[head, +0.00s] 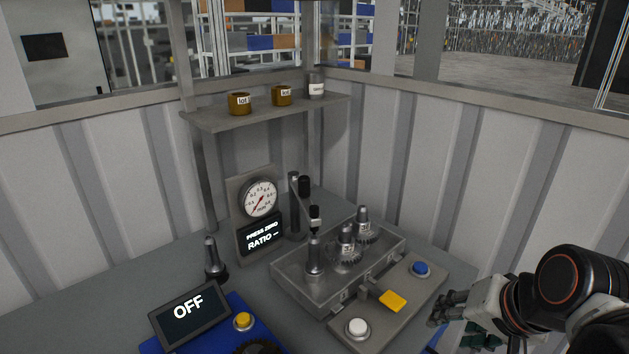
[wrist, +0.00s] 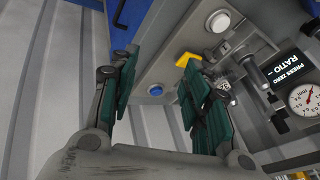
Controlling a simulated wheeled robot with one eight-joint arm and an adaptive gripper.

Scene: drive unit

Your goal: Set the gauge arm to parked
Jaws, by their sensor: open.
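The gauge arm (head: 303,200) is a thin grey bar that slopes down from a black-knobbed post (head: 295,215) to a black-topped probe (head: 315,219). The probe's tip is over the back-left part of the grey fixture box (head: 300,293), close to the nearest metal peg (head: 314,258); I cannot tell whether they touch. The dial gauge (head: 260,199) stands left of the post; its display (head: 261,236) reads "PRESS ZERO, RATIO --". The dial also shows in the wrist view (wrist: 303,97). My gripper (head: 447,311) is open and empty, right of the box; its green fingers (wrist: 158,78) show in the wrist view.
The front panel carries a blue button (head: 421,269), a yellow lever (head: 392,300) and a white button (head: 357,328). Geared pegs (head: 362,229) stand in the box. An "OFF" screen (head: 189,308) and yellow button (head: 243,321) are front left. A shelf (head: 262,112) hangs above.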

